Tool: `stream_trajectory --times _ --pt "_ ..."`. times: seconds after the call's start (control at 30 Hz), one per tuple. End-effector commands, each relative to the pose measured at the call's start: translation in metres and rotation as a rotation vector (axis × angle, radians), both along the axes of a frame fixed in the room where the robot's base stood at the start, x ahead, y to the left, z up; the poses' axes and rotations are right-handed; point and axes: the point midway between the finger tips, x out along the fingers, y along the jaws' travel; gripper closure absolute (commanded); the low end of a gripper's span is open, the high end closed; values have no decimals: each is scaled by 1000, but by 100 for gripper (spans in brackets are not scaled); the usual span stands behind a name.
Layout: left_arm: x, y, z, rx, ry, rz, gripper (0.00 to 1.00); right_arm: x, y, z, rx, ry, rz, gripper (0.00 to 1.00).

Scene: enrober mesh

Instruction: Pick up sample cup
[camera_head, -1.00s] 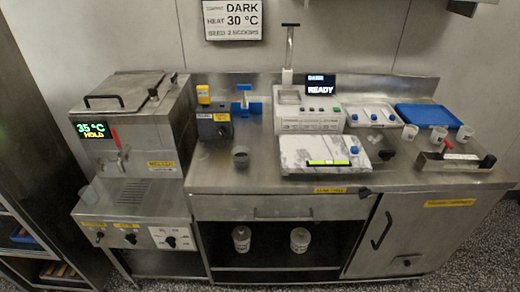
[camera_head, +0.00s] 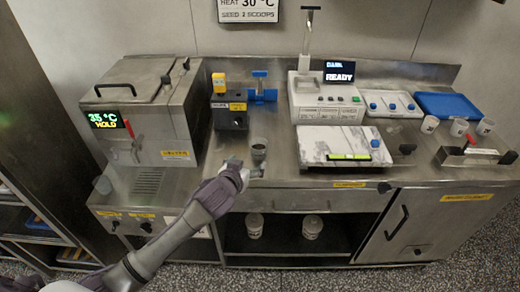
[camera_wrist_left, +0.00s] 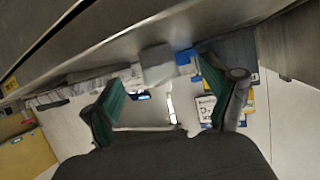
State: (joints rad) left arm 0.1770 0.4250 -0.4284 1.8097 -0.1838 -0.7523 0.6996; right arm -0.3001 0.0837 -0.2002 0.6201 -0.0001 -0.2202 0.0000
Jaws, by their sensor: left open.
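Which one is the sample cup is not marked. My right gripper is not in view.
The steel melter (camera_head: 143,112) reading 35 °C stands left. A black device (camera_head: 230,117) and blue clamp (camera_head: 263,95) stand behind the dark cup. A white machine reading READY (camera_head: 325,103) and a marble slab (camera_head: 342,146) stand right. Two jars (camera_head: 312,227) sit on the shelf below.

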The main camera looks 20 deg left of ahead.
Motion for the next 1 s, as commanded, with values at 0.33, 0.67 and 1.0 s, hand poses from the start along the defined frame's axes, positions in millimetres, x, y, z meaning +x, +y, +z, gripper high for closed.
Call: stream_trajectory --times 0.33,0.67,1.0 --pt "30 -5 -9 0 0 -1 14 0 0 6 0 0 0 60" --pt "65 -10 -23 1 1 -1 14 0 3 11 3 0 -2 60" --pt "66 -10 -24 1 0 -1 30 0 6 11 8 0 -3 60"
